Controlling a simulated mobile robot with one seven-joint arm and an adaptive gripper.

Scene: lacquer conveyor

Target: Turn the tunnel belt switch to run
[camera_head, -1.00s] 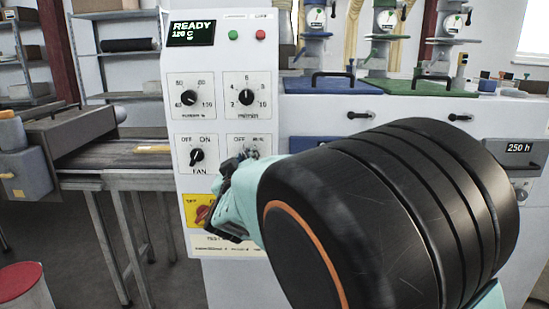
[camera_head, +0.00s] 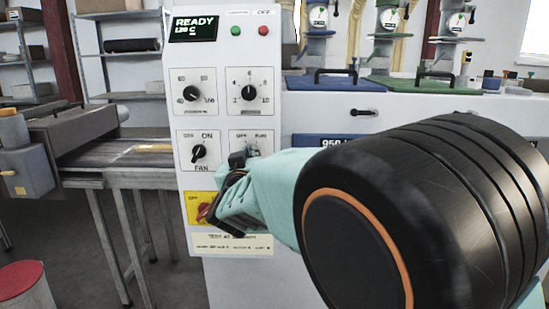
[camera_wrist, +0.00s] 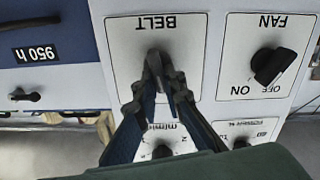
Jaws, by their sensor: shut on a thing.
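The tunnel belt switch is a dark knob on a white plate (camera_head: 262,136) marked OFF and RUN, on the tall control panel. In the wrist view, which shows the panel upside down, its plate reads BELT (camera_wrist: 128,38). My gripper (camera_head: 244,157) reaches the panel from the right. In the wrist view my gripper (camera_wrist: 158,66) has its fingers closed together on the belt knob. The fingers cover most of the knob, so I cannot tell which way its pointer stands.
The fan switch (camera_head: 199,153) sits just left of the belt switch, with two dials (camera_head: 248,93) above. A red knob on a yellow plate (camera_head: 194,201) is below, partly hidden by my gripper. A conveyor (camera_head: 115,155) runs at the left.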

